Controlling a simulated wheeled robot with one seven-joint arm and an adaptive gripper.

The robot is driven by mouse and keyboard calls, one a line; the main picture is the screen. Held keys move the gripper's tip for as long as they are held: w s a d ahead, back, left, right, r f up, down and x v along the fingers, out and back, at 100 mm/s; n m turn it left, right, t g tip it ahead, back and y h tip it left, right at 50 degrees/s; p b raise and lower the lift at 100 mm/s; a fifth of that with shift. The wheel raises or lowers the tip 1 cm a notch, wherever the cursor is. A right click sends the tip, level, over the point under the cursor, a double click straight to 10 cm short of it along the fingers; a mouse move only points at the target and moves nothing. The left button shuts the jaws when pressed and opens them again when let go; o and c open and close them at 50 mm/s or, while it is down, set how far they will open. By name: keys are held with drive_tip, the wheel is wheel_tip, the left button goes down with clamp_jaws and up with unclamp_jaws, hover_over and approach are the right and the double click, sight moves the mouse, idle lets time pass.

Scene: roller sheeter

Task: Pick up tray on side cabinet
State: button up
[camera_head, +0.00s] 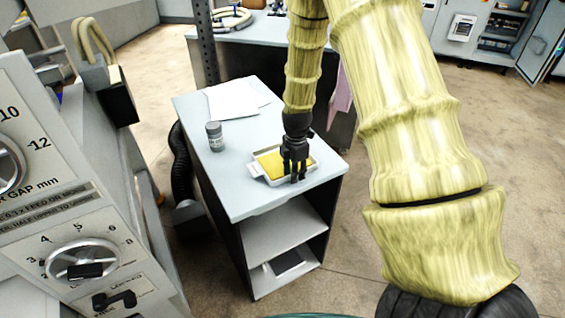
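A white tray (256,171) with yellow content lies on the top of the side cabinet (240,198), near its front right edge. My gripper (294,178) reaches down from above at the tray's right part, and its fingers cover some of the tray. The fingertips are at about the tray's near right rim. I cannot tell whether they touch it or whether the fingers are open or shut.
A grey jar (215,136) and white papers (237,98) are on the cabinet top, left of and behind the tray. A machine panel with dials (82,262) stands at the left. A bench (258,30) is behind. Floor is clear at the right.

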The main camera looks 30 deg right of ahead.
drive_tip(key=shift+f, duration=0.3)
idle(0.4)
clamp_jaws()
